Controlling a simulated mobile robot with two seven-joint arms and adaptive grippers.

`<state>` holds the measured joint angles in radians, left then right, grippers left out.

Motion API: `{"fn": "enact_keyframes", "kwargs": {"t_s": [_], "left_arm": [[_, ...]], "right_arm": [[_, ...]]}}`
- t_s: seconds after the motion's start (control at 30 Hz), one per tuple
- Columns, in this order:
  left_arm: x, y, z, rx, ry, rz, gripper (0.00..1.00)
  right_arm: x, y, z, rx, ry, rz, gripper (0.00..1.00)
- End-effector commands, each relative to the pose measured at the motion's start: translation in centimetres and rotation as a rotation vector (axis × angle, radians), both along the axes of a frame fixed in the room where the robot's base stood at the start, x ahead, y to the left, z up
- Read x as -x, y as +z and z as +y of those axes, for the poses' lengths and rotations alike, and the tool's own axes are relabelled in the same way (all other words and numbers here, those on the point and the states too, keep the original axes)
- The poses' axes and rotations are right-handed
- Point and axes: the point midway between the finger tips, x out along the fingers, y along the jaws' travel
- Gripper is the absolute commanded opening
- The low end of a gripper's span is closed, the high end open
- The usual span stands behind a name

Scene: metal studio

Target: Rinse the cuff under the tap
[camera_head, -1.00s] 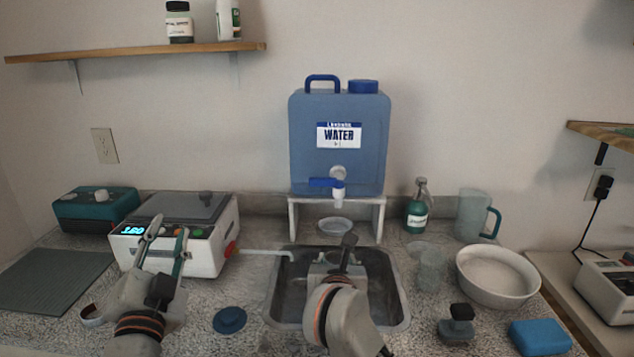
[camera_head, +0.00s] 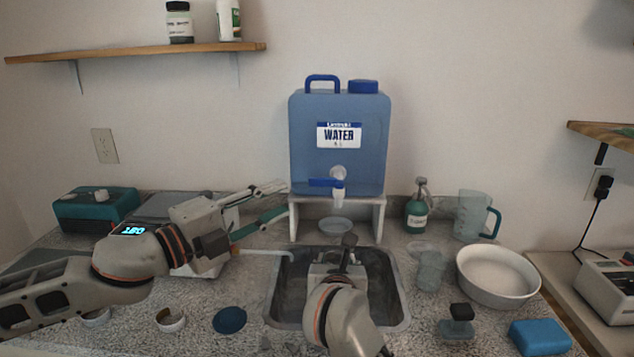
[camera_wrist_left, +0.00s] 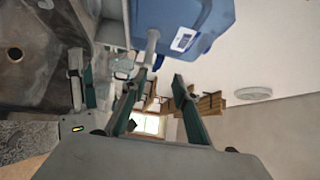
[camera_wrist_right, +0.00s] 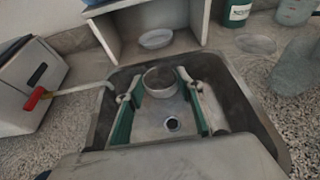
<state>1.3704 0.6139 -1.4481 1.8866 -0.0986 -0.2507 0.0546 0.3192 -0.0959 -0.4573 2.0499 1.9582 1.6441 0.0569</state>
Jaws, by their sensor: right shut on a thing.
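The cuff (camera_wrist_right: 160,81), a pale round ring, sits between the fingers of my right gripper (camera_wrist_right: 159,84), which is shut on it over the sink (camera_wrist_right: 240,88). In the head view my right arm hides most of that grip. The tap is a white spout (camera_head: 338,199) with a blue lever (camera_head: 325,183) on the blue water container (camera_head: 362,145), above and behind the sink. My left gripper (camera_head: 284,198) is open and empty, its fingers pointing right, left of the tap. In the left wrist view its fingers (camera_wrist_left: 155,100) are spread apart.
A small dish (camera_head: 336,226) lies under the container's white stand (camera_head: 379,212). A thin white pipe (camera_head: 265,252) reaches the sink's left edge. A bottle (camera_head: 416,212), jug (camera_head: 472,215) and white bowl (camera_head: 498,277) stand right. A blue disc (camera_head: 230,320) and a ring (camera_head: 171,320) lie front left.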

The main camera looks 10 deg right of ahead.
Motion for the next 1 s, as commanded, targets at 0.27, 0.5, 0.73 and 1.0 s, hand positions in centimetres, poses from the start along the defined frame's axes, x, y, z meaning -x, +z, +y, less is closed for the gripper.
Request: {"fn": "enact_keyframes", "kwargs": {"t_s": [0.27, 0.5, 0.73, 1.0], "left_arm": [[-0.6, 0.2, 0.4, -0.048, -0.025, -0.014, 0.29], [-2.1, 0.3, -2.7, -0.047, -0.028, -0.013, 0.29], [-4.3, 0.2, -6.5, -0.047, -0.028, -0.013, 0.29], [-5.9, 0.2, -9.3, -0.047, -0.026, -0.013, 0.29]], "right_arm": [[0.0, 0.0, 0.0, 0.000, 0.000, 0.000, 0.14], [0.0, 0.0, 0.0, 0.000, 0.000, 0.000, 0.14], [0.0, 0.0, 0.0, 0.000, 0.000, 0.000, 0.14], [0.0, 0.0, 0.0, 0.000, 0.000, 0.000, 0.14]]}}
